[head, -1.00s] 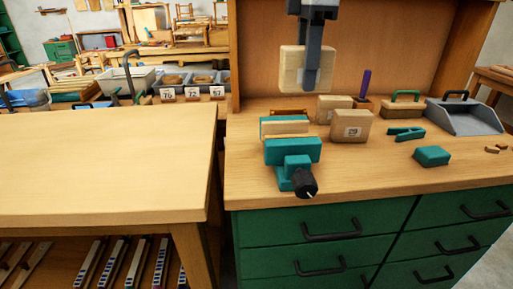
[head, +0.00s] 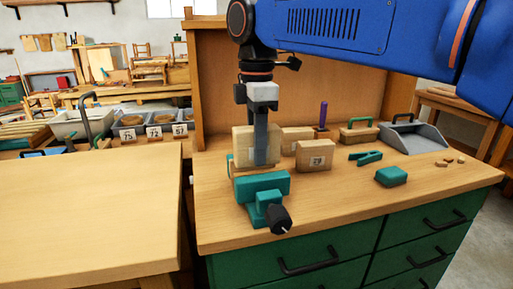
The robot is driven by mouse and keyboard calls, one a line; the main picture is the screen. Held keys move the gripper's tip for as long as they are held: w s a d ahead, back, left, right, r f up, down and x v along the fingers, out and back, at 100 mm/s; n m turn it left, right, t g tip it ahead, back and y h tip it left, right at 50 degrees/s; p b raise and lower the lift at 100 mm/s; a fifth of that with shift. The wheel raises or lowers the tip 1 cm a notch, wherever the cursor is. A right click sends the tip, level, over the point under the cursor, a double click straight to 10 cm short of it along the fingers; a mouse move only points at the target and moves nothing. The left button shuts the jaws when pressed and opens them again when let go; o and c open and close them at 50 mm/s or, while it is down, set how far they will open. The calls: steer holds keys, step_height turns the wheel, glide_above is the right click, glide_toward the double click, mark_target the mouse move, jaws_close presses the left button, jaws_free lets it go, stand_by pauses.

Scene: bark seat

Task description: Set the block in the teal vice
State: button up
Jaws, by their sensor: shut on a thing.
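My gripper (head: 260,150) is shut on a pale wooden block (head: 242,145) and points straight down. The block is upright, at the teal vice (head: 263,184) on the bench. Its lower edge is at the height of the vice's wooden jaw lining, and the front jaw stands in front of it. I cannot tell whether it is between the jaws or just above them. The vice's black handle knob (head: 279,219) faces the front edge.
A block marked 29 (head: 315,156) and another plain block (head: 296,138) stand just right of the vice. A teal clamp (head: 366,158), teal box (head: 391,176), brush (head: 359,133) and grey dustpan (head: 407,136) lie farther right. The left bench top is clear.

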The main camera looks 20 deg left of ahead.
steer(key=shift+f, duration=0.8)
steer(key=o, duration=1.2)
steer(key=shift+f, duration=0.1)
step_height(320, 180, up, 14)
steer(key=shift+f, duration=0.25)
